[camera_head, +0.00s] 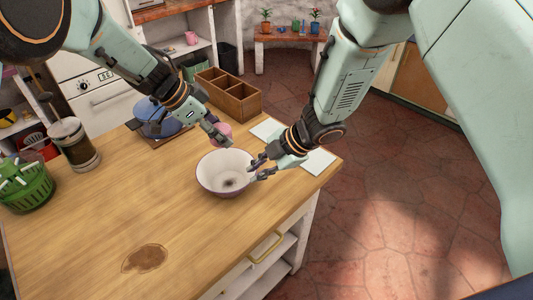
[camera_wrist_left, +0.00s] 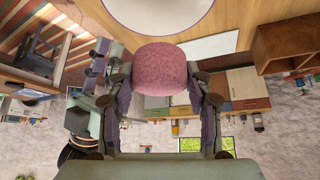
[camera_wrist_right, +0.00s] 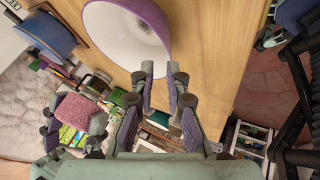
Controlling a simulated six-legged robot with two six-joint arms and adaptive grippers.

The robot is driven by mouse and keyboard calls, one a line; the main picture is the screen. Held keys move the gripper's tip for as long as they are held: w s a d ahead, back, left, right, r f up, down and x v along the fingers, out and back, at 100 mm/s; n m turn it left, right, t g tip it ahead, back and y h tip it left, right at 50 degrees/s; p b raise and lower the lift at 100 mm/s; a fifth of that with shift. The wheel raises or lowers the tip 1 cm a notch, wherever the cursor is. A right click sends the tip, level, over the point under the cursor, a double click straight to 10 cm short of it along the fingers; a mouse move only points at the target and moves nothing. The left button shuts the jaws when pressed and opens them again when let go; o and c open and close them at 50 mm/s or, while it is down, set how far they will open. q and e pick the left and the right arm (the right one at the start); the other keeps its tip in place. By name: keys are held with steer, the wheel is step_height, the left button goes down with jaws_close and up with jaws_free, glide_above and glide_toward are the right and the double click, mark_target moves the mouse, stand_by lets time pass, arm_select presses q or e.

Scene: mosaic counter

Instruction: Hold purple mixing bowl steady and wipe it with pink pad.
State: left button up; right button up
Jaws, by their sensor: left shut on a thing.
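The purple mixing bowl (camera_head: 226,188), white inside with a dark smudge at its bottom, stands upright on the wooden counter. It also shows at the top of the left wrist view (camera_wrist_left: 160,12) and the right wrist view (camera_wrist_right: 122,30). My left gripper (camera_head: 224,138) is shut on the pink pad (camera_wrist_left: 160,68) and holds it beyond the bowl's far rim, apart from the bowl. The pad is partly hidden in the head view (camera_head: 222,128). My right gripper (camera_wrist_right: 164,72) is open, its fingertips at the bowl's right rim; I cannot tell whether they touch it.
A French press (camera_head: 74,145) and green basket (camera_head: 26,185) stand at left.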

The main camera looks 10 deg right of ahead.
steer(key=w+d+r+n+g+h, duration=0.1)
steer(key=w+d+n+h, duration=0.15)
steer(key=n, duration=0.65)
steer(key=x, duration=1.1)
steer(key=shift+w+f, duration=0.15)
steer(key=shift+w, duration=0.2)
steer(key=shift+f, duration=0.1)
steer(key=shift+w+a, duration=0.1)
steer(key=shift+c, duration=0.9)
jaws_close()
steer(key=o, duration=0.6)
jaws_free()
steer(key=shift+c, duration=0.2)
